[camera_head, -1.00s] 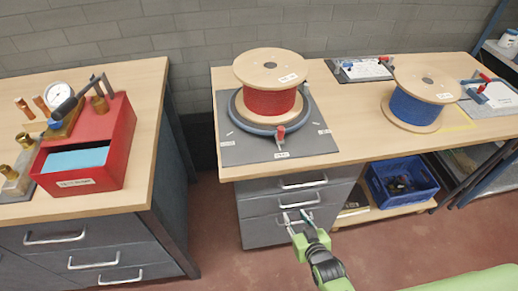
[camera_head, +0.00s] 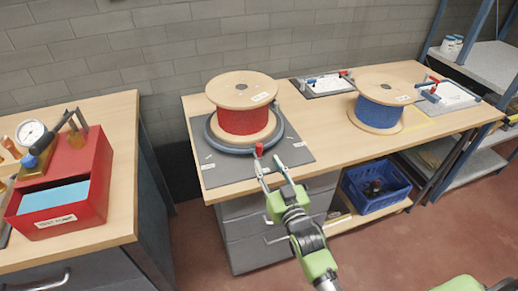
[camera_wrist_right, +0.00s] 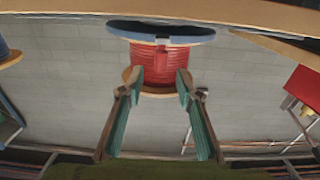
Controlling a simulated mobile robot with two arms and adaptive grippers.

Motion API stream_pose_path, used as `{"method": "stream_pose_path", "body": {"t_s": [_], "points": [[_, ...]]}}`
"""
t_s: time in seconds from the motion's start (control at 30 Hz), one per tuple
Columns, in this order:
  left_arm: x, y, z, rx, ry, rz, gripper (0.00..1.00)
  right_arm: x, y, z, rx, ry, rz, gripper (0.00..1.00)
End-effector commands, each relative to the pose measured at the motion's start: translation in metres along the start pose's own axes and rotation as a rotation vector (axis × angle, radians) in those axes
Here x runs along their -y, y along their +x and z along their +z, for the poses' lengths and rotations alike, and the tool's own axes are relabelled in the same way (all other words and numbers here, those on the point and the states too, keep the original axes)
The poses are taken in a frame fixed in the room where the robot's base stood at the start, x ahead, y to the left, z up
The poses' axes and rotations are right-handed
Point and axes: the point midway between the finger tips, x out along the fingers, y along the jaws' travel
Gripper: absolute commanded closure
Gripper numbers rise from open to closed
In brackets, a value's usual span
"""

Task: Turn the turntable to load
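The turntable (camera_head: 218,143) is a grey-blue disc on a dark grey plate (camera_head: 218,178) on the wooden bench, and it also shows upside down in the right wrist view (camera_wrist_right: 120,31). A red cable spool (camera_head: 240,121) with wooden flanges stands on it. The turntable's red knob (camera_head: 259,150) sits at its front edge, between small white labels too small to read. My right gripper (camera_head: 271,174) is open and empty at the bench's front edge, just in front of the knob. Its fingers (camera_wrist_right: 158,95) are apart and point toward the spool. My left gripper is not in view.
A blue cable spool (camera_head: 380,105) and two clipboard-like boards stand further right on the bench. A blue crate (camera_head: 375,190) is on the shelf below. A red box (camera_head: 68,185) is on the left bench. Grey drawers (camera_head: 250,225) are under the bench front.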

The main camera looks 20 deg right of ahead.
Motion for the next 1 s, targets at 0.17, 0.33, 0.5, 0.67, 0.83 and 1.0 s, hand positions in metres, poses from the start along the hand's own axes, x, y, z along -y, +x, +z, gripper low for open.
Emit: {"method": "stream_pose_path", "body": {"t_s": [0.17, 0.33, 0.5, 0.67, 0.83, 1.0], "points": [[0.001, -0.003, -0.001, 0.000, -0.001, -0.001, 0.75, 0.000, 0.040, -0.001, -0.001, 0.001, 0.000, 0.68], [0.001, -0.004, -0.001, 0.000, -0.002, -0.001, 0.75, 0.000, 0.067, 0.000, 0.001, 0.001, 0.000, 0.68], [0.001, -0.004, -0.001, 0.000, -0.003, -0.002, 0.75, 0.000, 0.080, 0.001, 0.001, 0.000, 0.000, 0.68], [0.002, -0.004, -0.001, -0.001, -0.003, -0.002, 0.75, 0.000, 0.083, 0.001, 0.001, 0.000, 0.000, 0.68], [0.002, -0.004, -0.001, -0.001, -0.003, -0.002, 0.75, 0.000, 0.083, 0.001, 0.001, 0.000, 0.000, 0.68], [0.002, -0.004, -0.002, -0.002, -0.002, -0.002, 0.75, 0.000, 0.083, 0.001, 0.001, 0.000, 0.000, 1.00]]}}
